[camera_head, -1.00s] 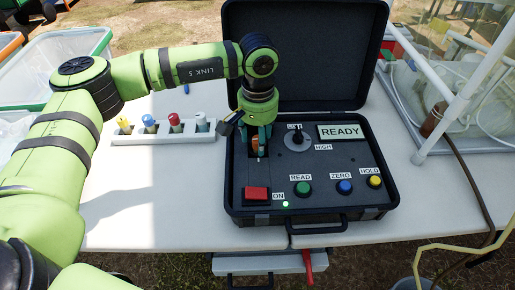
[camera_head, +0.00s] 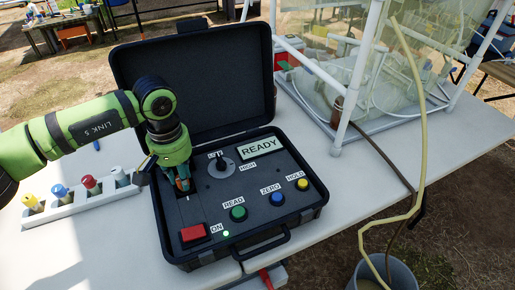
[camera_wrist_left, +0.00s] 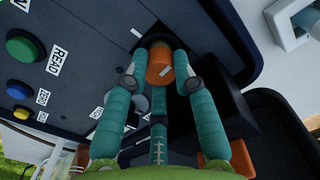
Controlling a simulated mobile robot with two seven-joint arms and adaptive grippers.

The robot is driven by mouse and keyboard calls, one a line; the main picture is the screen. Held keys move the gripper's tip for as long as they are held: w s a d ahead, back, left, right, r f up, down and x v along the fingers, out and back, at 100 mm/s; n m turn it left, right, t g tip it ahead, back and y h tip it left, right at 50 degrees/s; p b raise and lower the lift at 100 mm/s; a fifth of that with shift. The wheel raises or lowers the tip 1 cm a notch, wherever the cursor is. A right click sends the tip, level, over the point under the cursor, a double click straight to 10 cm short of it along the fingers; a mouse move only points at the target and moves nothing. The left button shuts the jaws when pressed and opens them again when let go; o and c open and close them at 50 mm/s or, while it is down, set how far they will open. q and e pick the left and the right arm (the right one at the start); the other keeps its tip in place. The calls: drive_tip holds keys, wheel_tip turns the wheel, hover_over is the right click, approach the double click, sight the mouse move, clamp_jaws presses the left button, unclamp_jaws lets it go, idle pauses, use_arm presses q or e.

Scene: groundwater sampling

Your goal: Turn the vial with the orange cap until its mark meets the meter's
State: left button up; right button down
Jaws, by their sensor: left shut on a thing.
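The vial's orange cap (camera_wrist_left: 158,58) shows between the fingers of my left gripper (camera_wrist_left: 160,72) in the left wrist view. The gripper is shut on it. A pale mark (camera_wrist_left: 166,71) shows on the cap. A white mark (camera_wrist_left: 136,32) on the meter's dark panel lies up and left of the cap in that view; the two marks look out of line. In the head view my left gripper (camera_head: 181,183) points down at the back left of the meter (camera_head: 255,205). The vial's body is hidden below the cap. My right gripper is in neither view.
The meter's case lid stands open behind the panel. Its display (camera_head: 261,147) reads READY. A white rack (camera_head: 85,199) with several capped vials stands left of the case. A clear tank in a white frame (camera_head: 342,100) stands at the right, with a bucket (camera_head: 385,275) below.

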use_arm(q)
drive_tip(key=n+b, duration=0.1)
drive_tip(key=n, duration=0.3)
drive_tip(key=shift+f, duration=0.2)
drive_tip(key=n+b, duration=0.1)
drive_tip(key=n, duration=0.3)
drive_tip(key=shift+n, duration=0.3)
drive_tip(key=n+b, duration=0.1)
drive_tip(key=n, duration=0.3)
drive_tip(key=shift+n, duration=0.4)
drive_tip(key=n, duration=0.3)
drive_tip(key=shift+r+b, duration=0.15)
drive_tip(key=shift+b, duration=0.2)
drive_tip(key=o, duration=0.9)
drive_tip(key=shift+c, duration=0.2)
